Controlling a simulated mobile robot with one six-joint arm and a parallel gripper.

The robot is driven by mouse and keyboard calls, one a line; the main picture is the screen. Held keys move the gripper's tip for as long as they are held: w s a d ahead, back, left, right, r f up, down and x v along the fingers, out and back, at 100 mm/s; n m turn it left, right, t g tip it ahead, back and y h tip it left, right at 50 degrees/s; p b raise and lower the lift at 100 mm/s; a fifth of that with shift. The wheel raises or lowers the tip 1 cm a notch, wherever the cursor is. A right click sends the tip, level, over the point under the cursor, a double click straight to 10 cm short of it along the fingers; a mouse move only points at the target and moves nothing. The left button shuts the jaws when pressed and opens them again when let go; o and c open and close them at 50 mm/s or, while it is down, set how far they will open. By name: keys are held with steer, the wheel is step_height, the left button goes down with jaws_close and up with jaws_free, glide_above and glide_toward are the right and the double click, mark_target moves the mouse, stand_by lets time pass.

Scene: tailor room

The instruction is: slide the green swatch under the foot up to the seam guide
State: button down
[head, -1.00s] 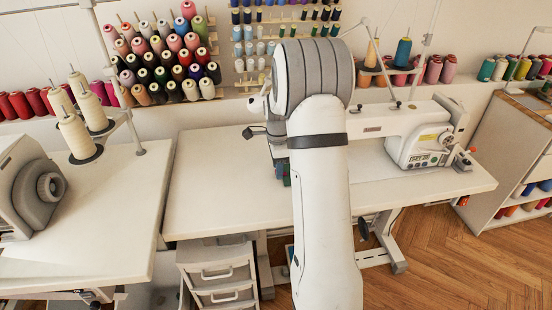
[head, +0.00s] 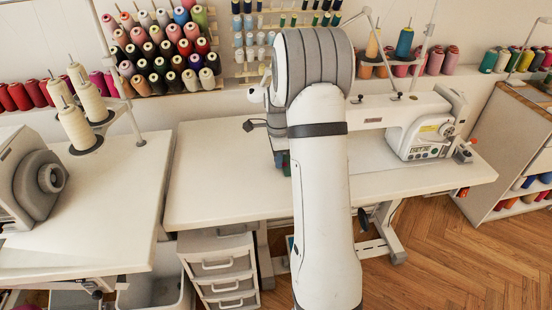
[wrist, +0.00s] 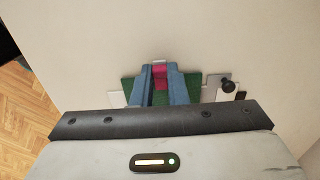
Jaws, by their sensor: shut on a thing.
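In the wrist view, my gripper (wrist: 161,88) has its two blue-grey fingers closed about a pink piece (wrist: 161,70) that sits over the green swatch (wrist: 193,85). The swatch lies flat on the pale surface and shows on both sides of the fingers. A small metal part, perhaps the foot, is at the far end of the pink piece. To the right, touching or very near the swatch, is a metal plate with a black knob, likely the seam guide (wrist: 213,92). In the head view, my arm hides the gripper and most of the work spot.
The white sewing machine (head: 418,132) stands on the pale table (head: 225,185), whose left part is clear. A second table (head: 90,225) with cone threads (head: 75,128) is at left. A drawer unit (head: 222,270) stands below. Thread racks line the wall.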

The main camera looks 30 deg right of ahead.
steer(key=shift+s, duration=0.1)
steer(key=shift+s+a, duration=0.2)
steer(key=shift+s, duration=0.4)
steer(key=shift+d, duration=0.2)
steer(key=shift+s+d, duration=0.2)
steer(key=shift+d, duration=0.3)
steer(key=shift+s+d, duration=0.15)
steer(key=shift+d, duration=0.3)
steer(key=c, duration=1.3)
jaws_free()
steer(key=shift+c, duration=0.2)
steer(key=shift+r, duration=0.1)
